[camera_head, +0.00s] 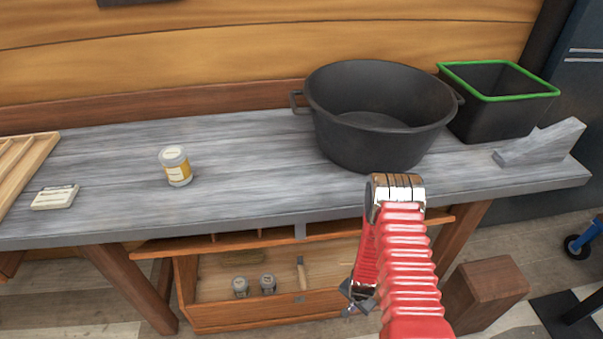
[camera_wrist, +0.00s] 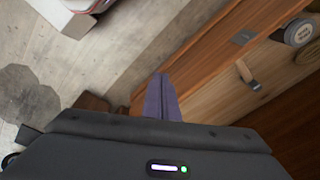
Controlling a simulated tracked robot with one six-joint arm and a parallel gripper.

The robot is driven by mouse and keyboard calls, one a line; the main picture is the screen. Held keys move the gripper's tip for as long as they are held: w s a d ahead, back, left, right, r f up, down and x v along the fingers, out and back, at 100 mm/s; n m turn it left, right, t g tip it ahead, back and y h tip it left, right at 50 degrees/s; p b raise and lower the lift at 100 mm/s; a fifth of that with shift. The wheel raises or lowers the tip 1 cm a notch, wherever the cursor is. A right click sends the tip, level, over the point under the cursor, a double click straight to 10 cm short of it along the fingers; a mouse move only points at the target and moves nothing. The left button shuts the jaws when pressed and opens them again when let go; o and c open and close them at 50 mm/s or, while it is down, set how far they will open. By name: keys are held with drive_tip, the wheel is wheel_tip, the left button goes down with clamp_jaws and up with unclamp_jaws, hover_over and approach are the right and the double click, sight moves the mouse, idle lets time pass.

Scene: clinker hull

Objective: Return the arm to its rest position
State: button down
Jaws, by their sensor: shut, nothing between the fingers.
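My red bellowed arm rises in front of the bench in the head view, with its bend at the top by the bench's front edge. From there it hangs down to my gripper (camera_head: 352,300), which is in front of the open drawer under the bench. In the wrist view my gripper (camera_wrist: 161,82) shows its two fingers together, with nothing between them. The fingers point past the drawer front toward the floor. The arm hides part of the drawer's right end and the bench edge.
The bench top (camera_head: 250,165) holds a black pot (camera_head: 365,140), a green-rimmed bin (camera_head: 490,110), a grey wedge (camera_head: 545,145), a yellow-labelled jar (camera_head: 175,166) and a white block (camera_head: 54,197). The drawer (camera_head: 240,318) holds jars and a tool. A wooden block (camera_head: 488,290) stands right.

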drive_tip(key=s+a+r+n+g, duration=0.1)
drive_tip(key=s+r+n, duration=0.15)
drive_tip(key=r, duration=1.35)
drive_tip(key=s+a+r+n+g, duration=0.1)
drive_tip(key=r+n, duration=0.3)
drive_tip(key=r, duration=1.2)
drive_tip(key=s+r+n+t, duration=0.1)
drive_tip(key=s+r, duration=0.3)
drive_tip(key=r, duration=0.7)
drive_tip(key=s+a+r+t, duration=0.1)
drive_tip(key=s+r+t, duration=0.2)
drive_tip(key=r, duration=0.8)
drive_tip(key=s+r+n+t, duration=0.1)
drive_tip(key=s+r+t, duration=0.1)
drive_tip(key=s+r, duration=0.5)
wheel_tip(320, 180, up, 5)
drive_tip(key=shift+a+f+n, duration=0.1)
drive_tip(key=shift+a+n, duration=0.05)
drive_tip(key=shift+n, duration=0.2)
